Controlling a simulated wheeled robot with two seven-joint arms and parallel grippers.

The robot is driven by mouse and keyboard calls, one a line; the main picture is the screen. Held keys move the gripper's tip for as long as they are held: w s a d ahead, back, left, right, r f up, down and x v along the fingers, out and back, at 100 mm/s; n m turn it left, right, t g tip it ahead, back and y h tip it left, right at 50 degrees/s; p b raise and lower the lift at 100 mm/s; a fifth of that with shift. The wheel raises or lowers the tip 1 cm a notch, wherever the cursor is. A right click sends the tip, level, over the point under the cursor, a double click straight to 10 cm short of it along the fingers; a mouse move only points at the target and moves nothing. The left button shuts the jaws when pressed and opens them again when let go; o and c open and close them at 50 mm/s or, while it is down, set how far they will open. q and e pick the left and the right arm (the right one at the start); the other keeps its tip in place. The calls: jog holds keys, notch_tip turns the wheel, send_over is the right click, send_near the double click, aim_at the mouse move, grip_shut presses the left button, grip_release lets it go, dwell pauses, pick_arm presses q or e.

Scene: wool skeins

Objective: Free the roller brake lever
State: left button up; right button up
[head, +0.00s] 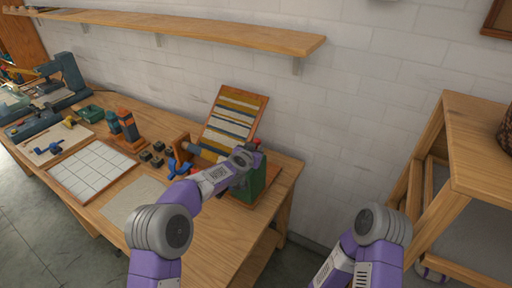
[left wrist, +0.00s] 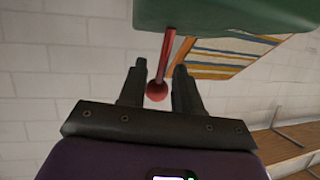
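The roller brake lever (left wrist: 168,55) is a red rod with a round red knob (left wrist: 157,91), attached to a green housing (left wrist: 230,15). In the head view a bit of red (head: 257,142) shows at the top of the green housing (head: 257,185). My left gripper (left wrist: 160,72) is open, one finger on each side of the rod, with the knob between the fingers near the palm. Gaps show beside the rod. In the head view my left wrist (head: 240,160) hides part of the housing and the gripper's fingers. My right gripper is out of view.
A striped woven panel (head: 232,120) leans behind the housing on the wooden workbench (head: 215,225). Blue clamp-like parts (head: 178,168), small dark blocks (head: 152,155) and a white grid board (head: 92,172) lie to the left. A shelf (head: 200,28) runs along the wall above.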

pick_arm(q)
jog(key=shift+x, duration=1.05)
jog(key=shift+r, duration=0.1)
grip_shut()
